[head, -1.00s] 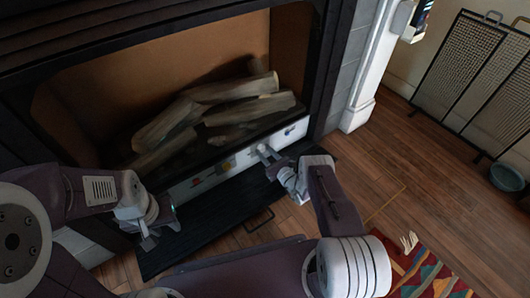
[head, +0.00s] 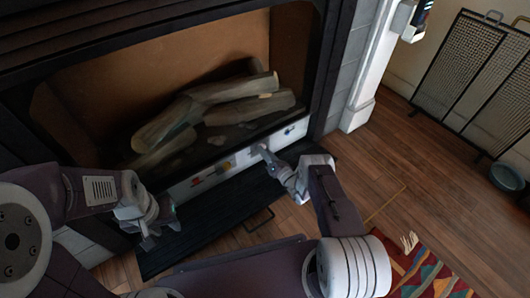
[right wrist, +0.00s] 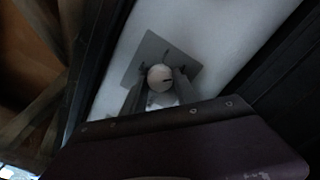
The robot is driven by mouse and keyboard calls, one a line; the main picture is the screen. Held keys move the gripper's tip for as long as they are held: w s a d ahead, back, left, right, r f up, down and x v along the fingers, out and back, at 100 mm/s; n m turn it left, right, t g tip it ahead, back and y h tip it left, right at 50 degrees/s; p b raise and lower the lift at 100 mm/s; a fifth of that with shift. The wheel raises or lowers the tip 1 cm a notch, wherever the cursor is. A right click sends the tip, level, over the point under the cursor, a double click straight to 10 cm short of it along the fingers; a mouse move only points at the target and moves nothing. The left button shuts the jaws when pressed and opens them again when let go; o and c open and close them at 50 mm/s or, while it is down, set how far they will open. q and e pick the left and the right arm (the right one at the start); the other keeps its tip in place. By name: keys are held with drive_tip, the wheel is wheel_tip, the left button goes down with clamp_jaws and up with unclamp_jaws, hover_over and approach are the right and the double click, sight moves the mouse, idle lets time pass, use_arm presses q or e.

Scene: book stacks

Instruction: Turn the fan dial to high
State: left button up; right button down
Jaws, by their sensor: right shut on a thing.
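The fan dial (right wrist: 160,77) is a round pale knob with a dark mark, on a grey square plate (right wrist: 150,52) in the right wrist view. The plate sits on the white control panel (head: 208,172) below the fireplace opening. My right gripper (right wrist: 158,84) has a finger on each side of the dial and is shut on it. In the head view my right gripper (head: 262,150) reaches the panel and hides the dial. My left gripper (head: 150,235) hangs over the left end of the dark hearth tray, apart from the panel; its fingers look spread with nothing between them.
Logs (head: 215,105) lie in the fireplace above the panel. A dark flap or tray with a handle (head: 205,225) extends below it. A mesh screen (head: 470,75), a blue bowl (head: 507,176) and a patterned rug (head: 425,272) are at the right.

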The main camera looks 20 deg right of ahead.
drive_tip(key=shift+m, duration=0.5)
drive_tip(key=c, duration=1)
unclamp_jaws()
drive_tip(key=shift+o, duration=0.2)
drive_tip(key=shift+s, duration=0.1)
drive_tip(key=p+v, duration=0.5)
drive_tip(key=v, duration=0.3)
drive_tip(key=shift+s+d+r+p, duration=0.2)
drive_tip(key=shift+s+p, duration=0.1)
drive_tip(key=shift+p, duration=0.1)
drive_tip(key=shift+s+f, duration=0.2)
drive_tip(key=shift+r, duration=0.1)
